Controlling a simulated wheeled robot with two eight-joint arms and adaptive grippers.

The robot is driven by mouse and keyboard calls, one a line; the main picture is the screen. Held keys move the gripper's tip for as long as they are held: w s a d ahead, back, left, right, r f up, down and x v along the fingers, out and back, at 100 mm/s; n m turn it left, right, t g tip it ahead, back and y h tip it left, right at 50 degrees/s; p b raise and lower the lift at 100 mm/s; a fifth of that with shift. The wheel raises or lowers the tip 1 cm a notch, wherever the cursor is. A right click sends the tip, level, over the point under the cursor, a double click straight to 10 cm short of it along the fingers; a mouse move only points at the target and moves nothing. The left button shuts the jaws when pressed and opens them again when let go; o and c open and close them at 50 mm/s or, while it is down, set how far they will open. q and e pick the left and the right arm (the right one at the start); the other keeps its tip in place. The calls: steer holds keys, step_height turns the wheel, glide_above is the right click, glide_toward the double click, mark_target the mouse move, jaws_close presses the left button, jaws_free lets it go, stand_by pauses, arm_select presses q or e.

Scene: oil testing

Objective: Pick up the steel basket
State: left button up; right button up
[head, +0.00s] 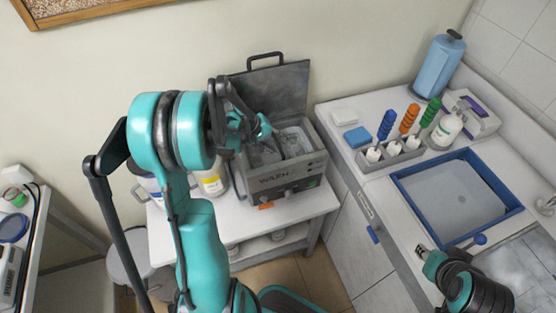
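A steel fryer-like bath (278,185) with its lid (283,88) raised stands on a white side table. A steel basket (291,143) appears to sit in its open well, partly hidden by my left arm. My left gripper (262,131) is at the left side of the well, over or beside the basket. Its fingers are small and partly hidden, so I cannot tell whether they touch the basket. My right gripper (424,255) is low at the right, in front of the counter, away from the bath. Its fingers are not clear.
A white-lidded container (211,183) with a yellow label stands left of the bath. On the right counter (349,120) are a blue-rimmed tray (512,210), a bottle rack (391,153), a pump bottle (447,128) and a blue roll holder (438,66). A bin (133,265) stands at the left.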

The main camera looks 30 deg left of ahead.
arm_select(q)
jaws_close()
steer(key=shift+r, duration=0.15)
